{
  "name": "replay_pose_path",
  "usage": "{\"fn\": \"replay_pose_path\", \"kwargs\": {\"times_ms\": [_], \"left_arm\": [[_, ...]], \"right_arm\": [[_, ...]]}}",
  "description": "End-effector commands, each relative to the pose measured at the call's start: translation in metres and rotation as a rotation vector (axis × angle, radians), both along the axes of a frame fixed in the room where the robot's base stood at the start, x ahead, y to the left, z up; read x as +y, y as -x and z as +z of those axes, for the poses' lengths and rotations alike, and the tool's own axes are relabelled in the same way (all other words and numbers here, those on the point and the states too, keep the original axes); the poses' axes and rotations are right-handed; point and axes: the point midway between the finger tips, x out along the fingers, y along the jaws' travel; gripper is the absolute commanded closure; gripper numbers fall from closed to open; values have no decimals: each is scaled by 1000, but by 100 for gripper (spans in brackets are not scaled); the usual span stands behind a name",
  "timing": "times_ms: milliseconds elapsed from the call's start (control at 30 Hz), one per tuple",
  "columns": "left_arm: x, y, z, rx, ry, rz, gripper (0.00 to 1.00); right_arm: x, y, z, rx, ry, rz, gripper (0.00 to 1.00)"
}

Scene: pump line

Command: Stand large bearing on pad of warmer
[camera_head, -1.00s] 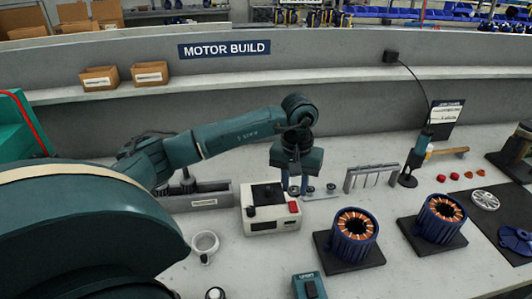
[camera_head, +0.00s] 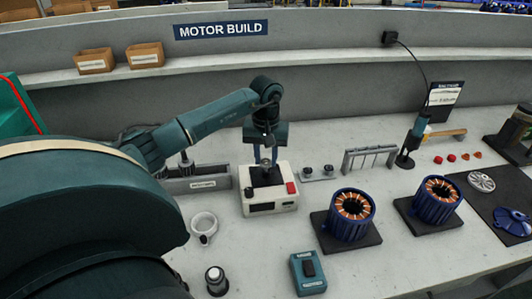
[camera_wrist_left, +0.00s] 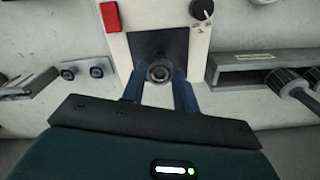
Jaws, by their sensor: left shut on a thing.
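The warmer (camera_head: 270,205) is a cream box with a dark pad on top, a red button and a black knob. The pad (camera_wrist_left: 145,42) shows dark in the left wrist view. My left gripper (camera_head: 265,161) is over the pad, pointing down. It is shut on the large bearing (camera_wrist_left: 159,72), a small metal ring held between the blue fingertips. The bearing is over the near part of the pad in the wrist view. I cannot tell whether it touches the pad. My right gripper is not in view.
A small plate with two bearings (camera_head: 318,171) lies right of the warmer. A grey tray (camera_head: 205,182) stands to its left. A grey rack (camera_head: 370,158) and two blue stators (camera_head: 350,213) are to the right.

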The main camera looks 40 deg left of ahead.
Motion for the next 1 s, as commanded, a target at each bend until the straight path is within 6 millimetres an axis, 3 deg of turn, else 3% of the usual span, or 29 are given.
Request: {"fn": "replay_pose_path", "kwargs": {"times_ms": [1000], "left_arm": [[-1,0,-3,-2,0,0,83]], "right_arm": [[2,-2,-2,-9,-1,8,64]]}}
